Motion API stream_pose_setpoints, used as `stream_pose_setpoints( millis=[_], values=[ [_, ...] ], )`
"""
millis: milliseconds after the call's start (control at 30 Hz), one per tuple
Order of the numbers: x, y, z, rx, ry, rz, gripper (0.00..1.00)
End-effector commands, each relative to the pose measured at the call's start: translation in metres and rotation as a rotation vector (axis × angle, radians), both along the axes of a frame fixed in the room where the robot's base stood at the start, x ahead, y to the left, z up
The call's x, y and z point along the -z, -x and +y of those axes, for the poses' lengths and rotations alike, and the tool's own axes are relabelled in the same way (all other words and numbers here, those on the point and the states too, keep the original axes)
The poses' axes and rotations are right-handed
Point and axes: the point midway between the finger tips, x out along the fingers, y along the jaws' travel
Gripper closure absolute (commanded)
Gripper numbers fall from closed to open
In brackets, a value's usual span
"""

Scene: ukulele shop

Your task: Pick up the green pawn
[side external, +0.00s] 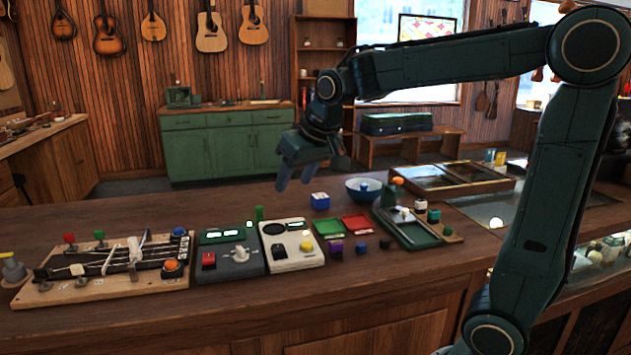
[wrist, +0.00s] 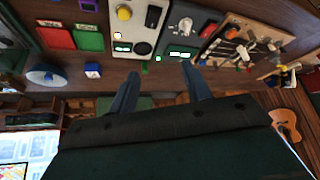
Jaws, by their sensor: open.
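The green pawn (side external: 259,213) is a small upright green piece on the counter, behind the gap between the dark box and the cream box. My gripper (side external: 293,182) is open and empty, held above the counter's back edge, to the right of the pawn and higher in the side view. Its two blue-grey fingers also show in the wrist view (wrist: 163,76). They do not touch the pawn.
The dark box (side external: 231,262) and cream box (side external: 292,246) with knobs stand in front of the pawn. A blue block (side external: 320,201) and a blue bowl (side external: 363,188) are to the right. A wooden board with levers (side external: 104,274) lies left. Bare counter surrounds the pawn's back side.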

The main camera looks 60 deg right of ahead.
Motion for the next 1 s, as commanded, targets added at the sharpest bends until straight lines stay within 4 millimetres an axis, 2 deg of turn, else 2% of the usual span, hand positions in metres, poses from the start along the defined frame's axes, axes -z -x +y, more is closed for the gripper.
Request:
stream_pose_setpoints(
  millis=[100, 367, 600, 800, 1000],
  values=[
    [0.006, -0.032, -0.017, 0.044, 0.002, -0.001, 0.51],
    [0.025, -0.095, -0.055, 0.135, 0.008, -0.013, 0.51],
    [0.055, -0.146, -0.094, 0.218, 0.016, -0.023, 0.51],
    [0.079, -0.176, -0.121, 0.27, 0.024, -0.032, 0.51],
    [0.09, -0.188, -0.132, 0.292, 0.026, -0.037, 0.51]
  ],
)
